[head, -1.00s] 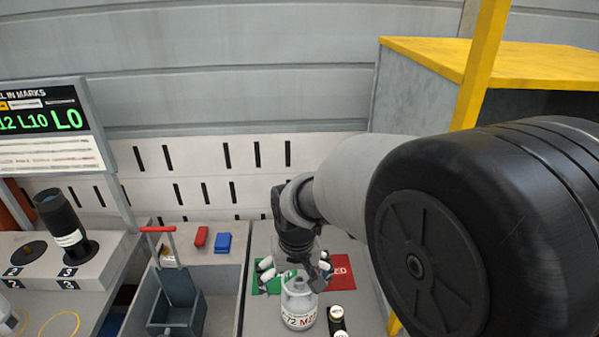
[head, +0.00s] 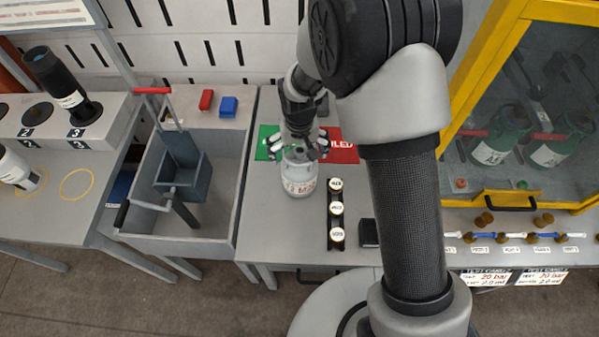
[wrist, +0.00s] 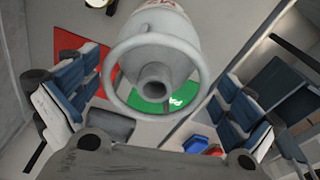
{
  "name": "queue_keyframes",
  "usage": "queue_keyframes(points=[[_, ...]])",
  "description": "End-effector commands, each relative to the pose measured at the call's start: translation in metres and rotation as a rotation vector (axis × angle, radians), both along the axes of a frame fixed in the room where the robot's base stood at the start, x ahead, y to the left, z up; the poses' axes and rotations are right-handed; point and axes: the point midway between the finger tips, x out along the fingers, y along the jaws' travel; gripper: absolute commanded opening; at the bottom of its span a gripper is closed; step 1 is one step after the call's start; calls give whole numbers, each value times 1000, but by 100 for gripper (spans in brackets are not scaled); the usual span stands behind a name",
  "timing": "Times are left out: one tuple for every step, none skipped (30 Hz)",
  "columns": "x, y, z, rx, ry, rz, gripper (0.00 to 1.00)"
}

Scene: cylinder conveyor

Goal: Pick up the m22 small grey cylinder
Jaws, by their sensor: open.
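The small grey cylinder (head: 299,180) stands upright on the grey bench, with red and dark lettering on its side that is too small to read fully. In the wrist view the cylinder (wrist: 168,22) shows its round collar and the dark opening of its neck. My gripper (head: 302,150) is at the top of the cylinder, pointing down. In the wrist view my gripper (wrist: 155,95) is open, with one blue-padded finger on each side of the collar and gaps to it. The cylinder's base is out of the wrist view.
A green and red mat (head: 343,150) lies behind the cylinder. A black rack (head: 336,212) of round white-topped pieces stands just right of it. A grey bin (head: 208,245) is left. A yellow-framed cabinet (head: 520,195) holding green cylinders stands at the right.

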Motion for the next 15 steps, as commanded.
queue_keyframes(points=[[1, 0, -3, 0, -1, 0, 100], [1, 0, -4, 0, -2, 0, 100], [1, 0, -5, 0, -2, 0, 100], [1, 0, -6, 0, -2, 0, 100], [1, 0, -8, 0, -2, 0, 100], [2, -1, -12, 0, -1, 0, 100], [2, -1, -15, 0, 0, 0, 100], [2, -2, -19, 0, 1, -1, 100], [3, -2, -25, 0, 1, -1, 100], [3, -3, -30, 0, 1, -1, 100], [4, -3, -35, 0, 1, -1, 100], [5, -3, -42, 0, 1, 0, 100], [5, -3, -46, 0, 1, 0, 100], [6, -3, -50, 0, 0, 0, 100], [6, -3, -54, 0, 0, 0, 100]])
